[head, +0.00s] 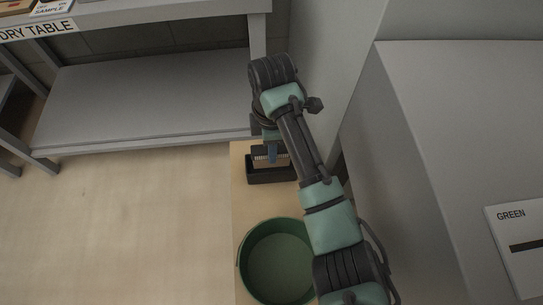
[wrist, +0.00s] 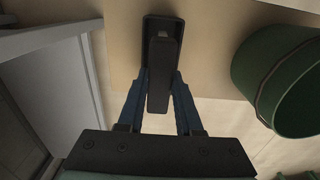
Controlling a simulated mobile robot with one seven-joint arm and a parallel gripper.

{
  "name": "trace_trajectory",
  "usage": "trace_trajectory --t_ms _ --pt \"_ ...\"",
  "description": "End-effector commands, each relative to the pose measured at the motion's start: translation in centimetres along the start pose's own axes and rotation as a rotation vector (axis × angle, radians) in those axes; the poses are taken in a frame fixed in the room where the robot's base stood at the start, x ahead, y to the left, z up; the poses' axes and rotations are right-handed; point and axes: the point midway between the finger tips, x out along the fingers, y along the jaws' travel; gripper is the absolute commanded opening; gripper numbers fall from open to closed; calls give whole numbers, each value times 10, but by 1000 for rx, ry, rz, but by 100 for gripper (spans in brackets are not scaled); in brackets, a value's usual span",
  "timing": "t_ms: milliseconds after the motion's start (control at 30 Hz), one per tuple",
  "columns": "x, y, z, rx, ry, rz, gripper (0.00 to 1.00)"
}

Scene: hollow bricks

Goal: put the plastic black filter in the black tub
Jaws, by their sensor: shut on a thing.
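My gripper (wrist: 160,76) is shut on a long black piece, the plastic black filter (wrist: 160,92), with one blue finger on each side. A black tub (wrist: 179,27) with rounded corners shows beyond the filter in the wrist view and is partly hidden by it. In the head view my gripper (head: 271,152) points down at the black tub (head: 268,176), which stands on a tan surface. The filter appears over the tub; whether it touches the tub's floor cannot be told.
A green round tub (head: 278,262) stands close in front of the black tub; it also shows at right in the wrist view (wrist: 285,75). A grey shelf table (head: 150,100) is at back left. A grey wall or cabinet (head: 455,130) rises at right.

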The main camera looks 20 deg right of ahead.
Motion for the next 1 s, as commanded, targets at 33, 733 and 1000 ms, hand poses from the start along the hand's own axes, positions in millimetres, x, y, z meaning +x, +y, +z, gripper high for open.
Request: trace_trajectory --t_ms 33,733,1000 --pt "12 -1 0 1 0 -3 0" --pt "41 0 0 1 0 0 56" --pt "41 0 0 1 0 0 64"
